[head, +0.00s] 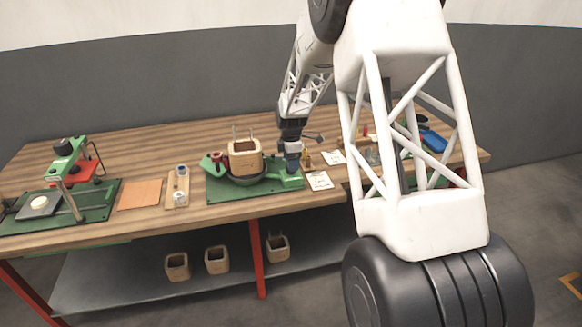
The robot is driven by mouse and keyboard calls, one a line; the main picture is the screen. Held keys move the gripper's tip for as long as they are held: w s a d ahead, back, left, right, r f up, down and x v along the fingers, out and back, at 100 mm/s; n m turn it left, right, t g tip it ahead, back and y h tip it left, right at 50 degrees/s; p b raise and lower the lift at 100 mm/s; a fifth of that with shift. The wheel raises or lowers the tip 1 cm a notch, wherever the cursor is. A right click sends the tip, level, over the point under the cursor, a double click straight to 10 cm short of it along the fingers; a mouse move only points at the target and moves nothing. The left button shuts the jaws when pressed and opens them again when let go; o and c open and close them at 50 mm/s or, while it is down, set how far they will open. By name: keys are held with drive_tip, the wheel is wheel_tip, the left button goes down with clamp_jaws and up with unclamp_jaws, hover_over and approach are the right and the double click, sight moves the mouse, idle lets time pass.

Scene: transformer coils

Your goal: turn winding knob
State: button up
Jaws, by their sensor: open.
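The winding station has a green base (222,191) on the wooden bench. A square wooden coil former (244,162) with upright pins stands on it in a dark round dish (246,180). A small red knob-like part (215,156) sits at the station's left. My gripper (292,164) points down just above the green block (290,182) at the station's right end, right of the former. It is open, but its fingers are small and dark here. I cannot tell which part is the winding knob, or whether the gripper touches anything. Part of the right end is hidden behind the gripper.
A green press-like station (62,190), an orange sheet (140,194) and a small wooden holder (177,187) lie to the left. White cards (319,181) lie right of the winder. Wooden formers (217,260) stand on the lower shelf. My arm hides much of the bench's right side.

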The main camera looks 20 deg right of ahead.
drive_tip(key=shift+f, duration=1.4)
drive_tip(key=shift+c, duration=0.3)
